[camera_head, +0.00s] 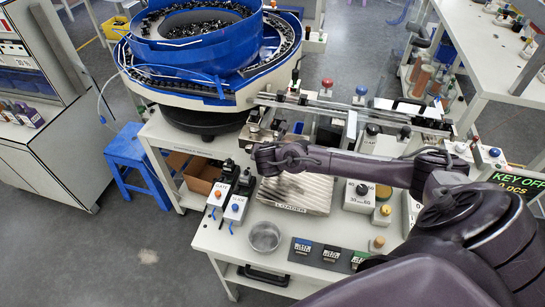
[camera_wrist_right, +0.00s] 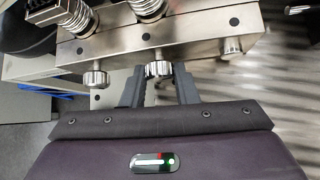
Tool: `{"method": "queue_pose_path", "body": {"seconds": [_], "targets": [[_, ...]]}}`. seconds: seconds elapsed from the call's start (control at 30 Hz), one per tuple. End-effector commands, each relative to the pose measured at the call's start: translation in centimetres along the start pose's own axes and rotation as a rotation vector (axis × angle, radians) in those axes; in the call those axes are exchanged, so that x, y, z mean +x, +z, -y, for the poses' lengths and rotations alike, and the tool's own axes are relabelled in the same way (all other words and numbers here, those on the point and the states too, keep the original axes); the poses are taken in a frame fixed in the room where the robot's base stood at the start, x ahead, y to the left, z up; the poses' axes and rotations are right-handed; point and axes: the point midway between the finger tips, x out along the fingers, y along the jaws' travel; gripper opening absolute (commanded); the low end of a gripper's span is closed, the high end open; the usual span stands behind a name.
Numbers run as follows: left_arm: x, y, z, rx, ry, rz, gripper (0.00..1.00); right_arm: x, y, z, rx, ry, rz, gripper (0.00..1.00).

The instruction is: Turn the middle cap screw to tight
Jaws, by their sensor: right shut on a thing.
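In the right wrist view a metal block (camera_wrist_right: 195,35) carries a row of three knurled screws along its lower edge. The middle cap screw (camera_wrist_right: 158,69) sits between the two dark fingers of my right gripper (camera_wrist_right: 158,78), which is shut on it. The left screw (camera_wrist_right: 97,79) and the right screw (camera_wrist_right: 232,47) stand clear of the fingers. In the head view my right gripper (camera_head: 258,140) reaches to the block at the left end of the rail; the screws are too small to tell there. My left gripper is not in view.
A large blue bowl feeder (camera_head: 195,52) with dark parts stands behind the block. On the bench are a ribbed metal plate (camera_head: 300,190), a round metal cup (camera_head: 264,237), two small switch boxes and a dial box (camera_head: 357,196). Springs (camera_wrist_right: 78,18) sit above the screws.

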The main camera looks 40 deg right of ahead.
Motion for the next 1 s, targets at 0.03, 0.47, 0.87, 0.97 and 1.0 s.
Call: {"method": "queue_pose_path", "body": {"seconds": [0.03,0.47,0.87,0.97,1.0], "targets": [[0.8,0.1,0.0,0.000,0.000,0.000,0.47,0.3,-0.3,0.2,0.019,0.020,0.001,0.04],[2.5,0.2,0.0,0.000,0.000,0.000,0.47,0.1,-0.1,0.3,0.125,0.125,0.000,0.04],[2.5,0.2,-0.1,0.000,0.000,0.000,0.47,0.0,-0.1,0.3,0.130,0.130,-0.001,0.04],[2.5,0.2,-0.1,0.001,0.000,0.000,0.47,0.0,-0.1,0.3,0.129,0.130,-0.001,0.37],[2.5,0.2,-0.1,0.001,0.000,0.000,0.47,0.0,-0.1,0.3,0.129,0.130,-0.001,0.43]]}}
